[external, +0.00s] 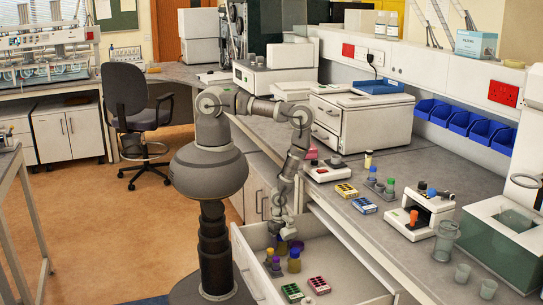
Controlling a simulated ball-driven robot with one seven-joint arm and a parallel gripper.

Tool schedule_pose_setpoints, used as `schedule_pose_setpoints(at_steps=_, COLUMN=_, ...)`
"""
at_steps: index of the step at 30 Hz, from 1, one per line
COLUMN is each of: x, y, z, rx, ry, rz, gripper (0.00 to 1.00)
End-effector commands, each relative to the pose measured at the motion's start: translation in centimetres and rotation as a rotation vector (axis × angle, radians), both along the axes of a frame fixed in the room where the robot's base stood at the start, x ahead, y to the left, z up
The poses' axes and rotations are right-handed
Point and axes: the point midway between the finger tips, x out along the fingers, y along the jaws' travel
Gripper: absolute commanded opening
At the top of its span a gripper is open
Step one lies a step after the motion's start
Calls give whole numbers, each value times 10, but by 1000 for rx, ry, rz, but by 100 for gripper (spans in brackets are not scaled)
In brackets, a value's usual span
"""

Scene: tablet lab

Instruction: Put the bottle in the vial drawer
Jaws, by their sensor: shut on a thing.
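The open vial drawer (340,262) is pulled out from under the bench, at the lower middle of the external view. My gripper (284,235) points down into the back left part of the drawer. It is shut on a small bottle (281,247), which is mostly hidden by the fingers and the vials in front. I cannot tell whether the bottle touches the drawer floor. Several small vials with yellow and purple caps (276,264) stand close beside and in front of it.
A green-topped rack (292,292) and a pink-topped rack (319,285) lie at the drawer's front. The drawer's right part is bare.

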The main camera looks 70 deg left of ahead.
Motion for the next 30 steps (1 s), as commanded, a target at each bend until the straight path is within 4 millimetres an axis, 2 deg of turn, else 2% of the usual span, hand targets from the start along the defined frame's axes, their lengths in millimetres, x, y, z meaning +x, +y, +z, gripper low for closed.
schedule_pose_setpoints(at_steps=3, x=0, y=0, z=-4, rx=0, ry=0, rz=-1, gripper=20)
schedule_pose_setpoints(at_steps=4, x=0, y=0, z=-3, rx=0, ry=0, rz=0, gripper=63)
schedule_pose_setpoints(at_steps=7, x=0, y=0, z=-3, rx=0, ry=0, rz=0, gripper=84)
schedule_pose_setpoints(at_steps=15, x=0, y=0, z=-2, rx=0, ry=0, rz=0, gripper=84)
schedule_pose_setpoints(at_steps=18, x=0, y=0, z=5, rx=0, ry=-1, rz=0, gripper=84)
schedule_pose_setpoints(at_steps=20, x=1, y=1, z=15, rx=-1, ry=-1, rz=-1, gripper=84)
schedule_pose_setpoints(at_steps=30, x=0, y=10, z=93, rx=-1, ry=-2, rz=-1, gripper=84)
